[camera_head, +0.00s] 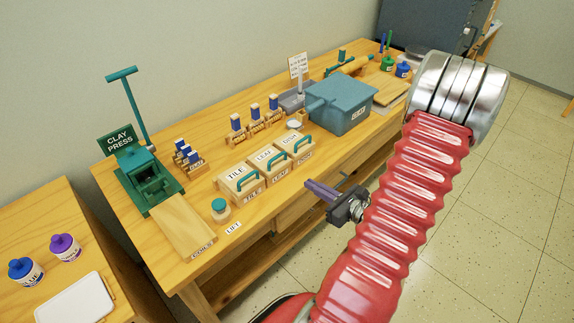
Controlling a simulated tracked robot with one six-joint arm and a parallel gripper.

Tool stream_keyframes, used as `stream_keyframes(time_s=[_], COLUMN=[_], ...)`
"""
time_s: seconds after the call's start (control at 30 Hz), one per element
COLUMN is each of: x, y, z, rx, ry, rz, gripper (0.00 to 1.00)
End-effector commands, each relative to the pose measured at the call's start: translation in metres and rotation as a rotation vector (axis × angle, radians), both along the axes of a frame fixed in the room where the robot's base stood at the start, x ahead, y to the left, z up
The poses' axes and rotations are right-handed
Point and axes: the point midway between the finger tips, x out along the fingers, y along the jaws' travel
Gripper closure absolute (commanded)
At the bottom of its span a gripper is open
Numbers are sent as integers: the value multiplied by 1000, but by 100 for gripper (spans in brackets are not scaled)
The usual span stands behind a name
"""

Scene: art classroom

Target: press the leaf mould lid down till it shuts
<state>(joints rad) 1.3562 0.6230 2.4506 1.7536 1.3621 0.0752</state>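The leaf mould (281,177) is the middle one of three wooden boxes on the workbench. Its lid (264,157) lies over the box, with a "LEAF" label on top and a teal handle. The view is too small to tell whether a gap is left under the lid. My gripper (308,187) has purple fingers and hangs in front of the bench, right of and nearer than the boxes. It is apart from the leaf mould and appears empty. The fingers overlap in this view, so their opening is unclear.
The tile mould (240,187) and dome mould (303,157) stand close on either side. A side table (40,300) stands at lower left.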

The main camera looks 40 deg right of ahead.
Motion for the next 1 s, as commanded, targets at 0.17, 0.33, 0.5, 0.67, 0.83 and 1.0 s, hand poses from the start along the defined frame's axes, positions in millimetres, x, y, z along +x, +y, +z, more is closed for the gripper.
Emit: stream_keyframes(time_s=[0.17, 0.33, 0.5, 0.67, 0.83, 1.0], x=[19, 37, 56, 74, 95, 110], y=[2, 2, 3, 3, 3, 3], z=[-4, -7, -11, -15, -8, 2], rx=[0, 0, 0, -1, -4, -2], ry=[0, 1, 1, 1, -2, 0], rz=[4, 4, 4, 5, 5, 4], gripper=[100, 100, 100, 100, 100, 100])
